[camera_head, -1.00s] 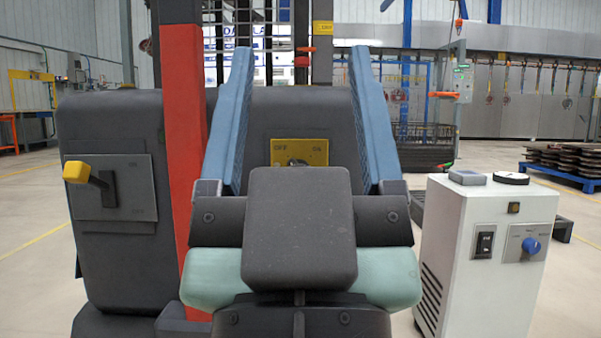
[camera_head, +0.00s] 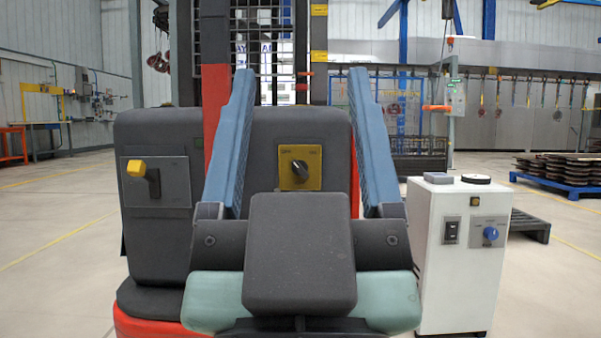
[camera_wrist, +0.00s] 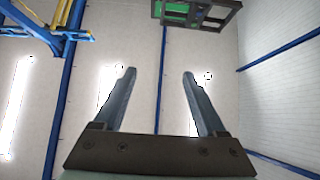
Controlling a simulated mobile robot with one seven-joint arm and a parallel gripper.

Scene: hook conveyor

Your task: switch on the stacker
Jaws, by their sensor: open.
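The stacker (camera_head: 152,232) stands ahead of me, a dark grey body with a red and dark mast behind it. A yellow plate (camera_head: 285,180) with a black rotary knob (camera_head: 300,167) sits on its front. I cannot tell surely which marking the knob points at. A grey plate to the left carries a yellow-tipped lever (camera_head: 136,167). My gripper (camera_head: 301,75) is open and empty, its blue fingers pointing up. In the head view the knob shows between the fingers, apart from them. The wrist view shows the fingers (camera_wrist: 158,74) against wall and roof, with no stacker.
A white cabinet (camera_head: 458,275) with a blue knob (camera_head: 490,233) and a black switch stands close on the right. Open floor lies at the left.

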